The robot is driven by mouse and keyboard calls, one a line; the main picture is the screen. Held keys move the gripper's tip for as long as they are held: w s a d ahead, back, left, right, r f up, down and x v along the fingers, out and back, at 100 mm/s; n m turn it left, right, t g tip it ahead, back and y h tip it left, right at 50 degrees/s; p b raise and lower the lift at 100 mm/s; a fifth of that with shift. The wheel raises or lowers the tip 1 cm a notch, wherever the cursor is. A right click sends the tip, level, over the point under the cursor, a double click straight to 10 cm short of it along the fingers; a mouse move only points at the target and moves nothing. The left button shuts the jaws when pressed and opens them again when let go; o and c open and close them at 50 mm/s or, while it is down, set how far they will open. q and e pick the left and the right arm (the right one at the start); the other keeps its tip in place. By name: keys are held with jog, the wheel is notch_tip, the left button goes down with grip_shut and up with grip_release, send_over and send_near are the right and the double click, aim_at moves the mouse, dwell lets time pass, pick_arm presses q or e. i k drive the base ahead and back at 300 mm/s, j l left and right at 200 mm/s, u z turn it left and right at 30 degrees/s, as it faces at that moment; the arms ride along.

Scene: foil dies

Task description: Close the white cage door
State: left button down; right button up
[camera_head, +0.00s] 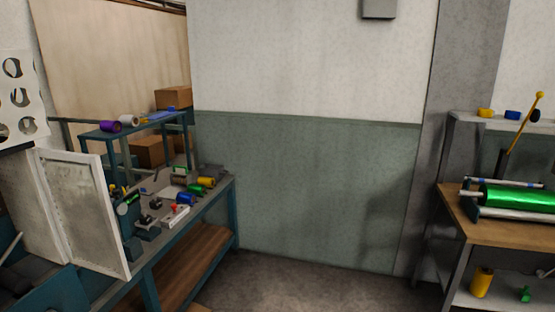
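The white cage door (127,228) is a tall framed panel with a greyish mesh or clear infill, at the left of the head view. It stands at an angle beside another white framed panel (30,205) further left. I cannot tell where its hinge or latch is. The door looks open, swung out in front of the workbench. Neither of my grippers shows in this view.
A blue-framed workbench (217,192) with coloured foil rolls and small tools stands behind the door. A wooden table (455,213) with a green roller (518,198) is at the right. The floor (300,290) between them is clear.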

aim_at(86, 237)
jog(key=i+u, duration=0.1)
jog(key=u, duration=2.2)
jog(key=i+l+u, duration=0.15)
jog(key=l+u, duration=0.2)
jog(key=l, duration=1.45)
jog(key=k+l+u, duration=0.1)
jog(key=l+u, duration=0.2)
jog(key=l, duration=1.5)
jog(key=i+l+u, duration=0.1)
